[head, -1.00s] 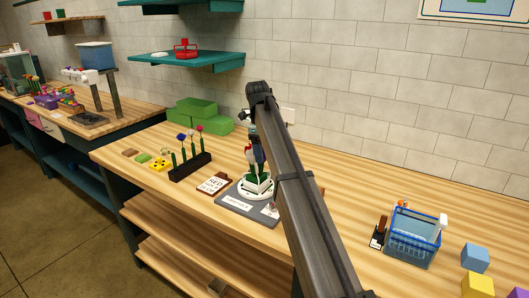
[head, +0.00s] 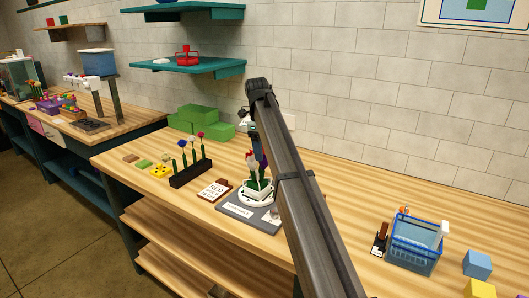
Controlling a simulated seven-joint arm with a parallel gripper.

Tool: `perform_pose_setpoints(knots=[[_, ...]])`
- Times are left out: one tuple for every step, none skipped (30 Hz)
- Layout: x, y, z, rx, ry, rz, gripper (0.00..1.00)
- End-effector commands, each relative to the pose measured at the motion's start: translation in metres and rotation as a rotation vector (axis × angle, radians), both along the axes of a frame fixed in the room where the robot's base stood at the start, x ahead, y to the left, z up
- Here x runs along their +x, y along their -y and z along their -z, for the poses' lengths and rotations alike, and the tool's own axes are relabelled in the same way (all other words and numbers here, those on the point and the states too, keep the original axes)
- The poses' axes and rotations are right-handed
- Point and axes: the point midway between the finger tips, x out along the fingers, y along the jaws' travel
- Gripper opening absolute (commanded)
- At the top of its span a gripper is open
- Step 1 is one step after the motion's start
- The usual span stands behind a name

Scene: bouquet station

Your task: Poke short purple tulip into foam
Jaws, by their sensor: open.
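A white round dish (head: 249,198) stands on a grey board (head: 240,214) with green foam (head: 258,186) in it. Flowers stand at the foam. A dark purple bloom (head: 262,159) shows there, partly behind my arm; I cannot tell whether it is the short tulip or whether its stem is in the foam. A white and red bloom (head: 249,155) is just left of it. My gripper (head: 252,132) is above these blooms, mostly hidden behind my arm. It is open, and its fingertips are not clear.
A dark rack (head: 190,173) with blue, white and red flowers stands left of the board, beside a small "RED" card (head: 215,190). Green blocks (head: 200,121) are at the back. A blue basket (head: 415,243) stands right.

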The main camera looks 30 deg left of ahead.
Motion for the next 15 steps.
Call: perform_pose_setpoints(knots=[[0.000,-0.001,-0.002,0.000,0.000,0.000,0.65],[0.000,-0.001,-0.003,0.000,0.000,0.000,0.65],[0.000,-0.001,-0.005,0.000,0.001,0.000,0.65],[0.000,-0.001,-0.005,0.001,0.001,0.000,0.65],[0.000,-0.001,-0.006,0.001,0.001,0.000,0.65],[0.000,-0.001,-0.008,0.001,0.001,0.000,0.65],[0.000,-0.001,-0.009,0.001,0.001,0.000,0.65],[0.000,-0.001,-0.010,0.001,0.001,0.000,0.65],[0.000,-0.002,-0.011,0.001,0.001,0.000,0.65],[0.000,-0.002,-0.012,0.001,0.001,0.000,0.65],[0.000,-0.002,-0.013,0.001,0.001,0.000,0.65],[0.000,-0.002,-0.014,0.002,0.002,0.000,0.65],[0.000,-0.002,-0.015,0.002,0.002,0.000,0.65],[0.000,-0.002,-0.016,0.002,0.002,0.000,0.65],[0.000,-0.002,-0.017,0.002,0.002,0.000,0.65]])
